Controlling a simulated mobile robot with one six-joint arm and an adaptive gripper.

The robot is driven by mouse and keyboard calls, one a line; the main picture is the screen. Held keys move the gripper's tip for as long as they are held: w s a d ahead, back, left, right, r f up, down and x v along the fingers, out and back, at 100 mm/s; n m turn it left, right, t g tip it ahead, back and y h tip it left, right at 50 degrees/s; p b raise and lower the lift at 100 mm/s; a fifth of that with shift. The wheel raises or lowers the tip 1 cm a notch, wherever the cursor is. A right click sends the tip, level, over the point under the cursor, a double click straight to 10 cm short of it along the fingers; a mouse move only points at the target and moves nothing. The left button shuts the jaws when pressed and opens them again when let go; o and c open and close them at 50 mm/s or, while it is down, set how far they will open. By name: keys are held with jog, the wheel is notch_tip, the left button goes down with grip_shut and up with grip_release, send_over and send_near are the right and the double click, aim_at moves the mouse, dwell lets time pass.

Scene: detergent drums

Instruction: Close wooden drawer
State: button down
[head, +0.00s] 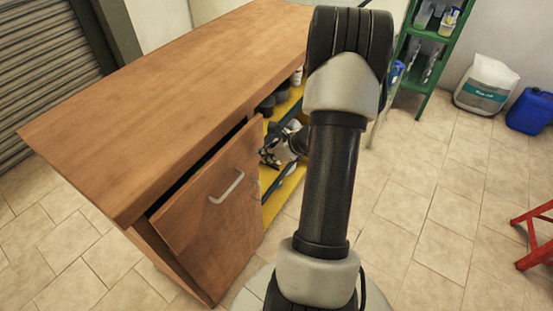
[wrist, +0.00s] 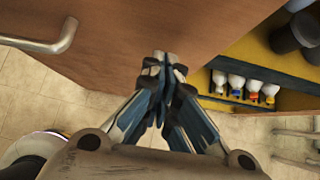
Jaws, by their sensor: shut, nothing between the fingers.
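The wooden drawer front (head: 205,205) stands out from the wooden bench, with a dark gap along its top under the benchtop. Its metal handle (head: 227,187) faces outward and also shows at the upper left of the wrist view (wrist: 48,43). My gripper (head: 264,155) is beside the right edge of the drawer front, partly behind my arm in the head view. In the wrist view my gripper (wrist: 165,60) is shut and empty, its tips over the wooden panel (wrist: 125,30), to the right of the handle. I cannot tell whether the tips touch the wood.
The wooden benchtop (head: 160,85) spreads above the drawer. A yellow shelf (wrist: 235,55) beside the drawer holds several white bottles (wrist: 245,85) and dark round objects (wrist: 295,35). A green rack (head: 428,50) stands at the back. Tiled floor (head: 430,230) is clear at right, before a red stool (head: 535,235).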

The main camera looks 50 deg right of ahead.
aim_at(254, 147)
jog(key=shift+w, duration=0.4)
jog(key=w, duration=0.4)
jog(key=shift+w+a, duration=0.2)
jog(key=shift+w, duration=0.1)
jog(key=shift+r, duration=0.1)
jog(key=shift+s, duration=0.1)
